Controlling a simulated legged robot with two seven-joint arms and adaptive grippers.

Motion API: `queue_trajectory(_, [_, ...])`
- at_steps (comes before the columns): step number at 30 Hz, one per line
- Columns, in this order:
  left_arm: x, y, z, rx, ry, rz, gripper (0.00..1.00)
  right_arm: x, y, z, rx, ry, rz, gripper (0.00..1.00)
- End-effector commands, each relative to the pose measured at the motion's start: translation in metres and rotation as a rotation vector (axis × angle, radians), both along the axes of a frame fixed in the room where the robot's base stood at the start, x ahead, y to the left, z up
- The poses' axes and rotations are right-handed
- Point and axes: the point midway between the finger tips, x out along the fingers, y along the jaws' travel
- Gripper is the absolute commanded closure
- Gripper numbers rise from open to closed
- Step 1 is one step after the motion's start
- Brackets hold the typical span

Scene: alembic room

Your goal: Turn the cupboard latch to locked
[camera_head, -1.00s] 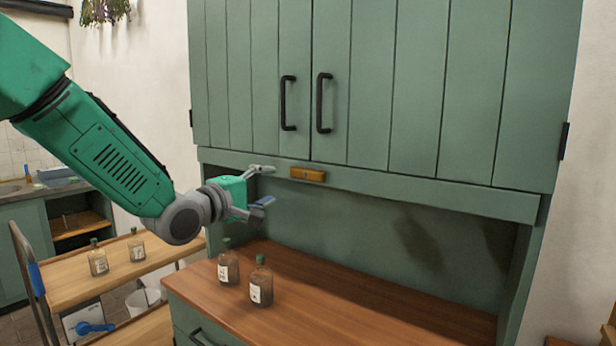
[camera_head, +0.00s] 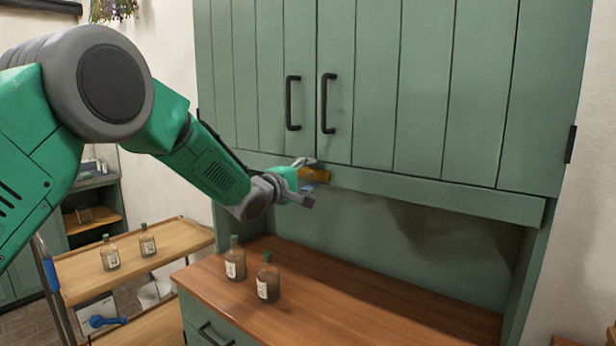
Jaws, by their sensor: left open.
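The cupboard latch (camera_head: 318,174) is a small orange-brown block on the green rail just below the two cupboard doors (camera_head: 370,80). It lies horizontal, and its left end is partly hidden by my gripper. My left gripper (camera_head: 313,180) is open at the latch's left end, with one finger above and one below it in the picture. I cannot tell whether the fingers touch the latch. Both doors are closed, each with a black handle (camera_head: 328,103). My right gripper is out of view.
Two brown bottles stand on the wooden counter (camera_head: 360,300) below the gripper, the nearer one (camera_head: 268,280) close to its front edge. The counter's right side is clear. A wooden trolley (camera_head: 130,262) with two more bottles stands at the left.

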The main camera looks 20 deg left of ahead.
Motion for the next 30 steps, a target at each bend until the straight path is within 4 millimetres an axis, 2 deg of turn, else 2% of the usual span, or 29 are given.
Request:
queue_trajectory(4, [0.000, 0.002, -0.001, -0.001, 0.000, 0.000, 0.55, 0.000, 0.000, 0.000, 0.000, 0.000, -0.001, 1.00])
queue_trajectory(5, [0.000, 0.003, -0.001, -0.002, 0.001, 0.000, 0.62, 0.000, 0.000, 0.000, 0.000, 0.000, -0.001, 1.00])
queue_trajectory(6, [0.000, 0.003, -0.001, -0.002, 0.001, 0.000, 0.76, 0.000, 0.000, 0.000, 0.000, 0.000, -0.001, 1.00])
queue_trajectory(8, [0.000, 0.003, -0.001, -0.002, 0.001, 0.000, 0.97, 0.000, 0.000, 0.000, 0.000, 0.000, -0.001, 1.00])
queue_trajectory(9, [0.000, 0.004, -0.001, -0.003, 0.001, 0.000, 1.00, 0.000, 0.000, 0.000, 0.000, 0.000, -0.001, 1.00])
queue_trajectory(20, [0.000, 0.009, -0.002, 0.029, -0.008, 0.006, 1.00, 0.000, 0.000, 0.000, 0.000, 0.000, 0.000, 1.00])
queue_trajectory(30, [0.000, 0.013, -0.003, 0.230, -0.080, 0.010, 1.00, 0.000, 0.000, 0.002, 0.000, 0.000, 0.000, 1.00])
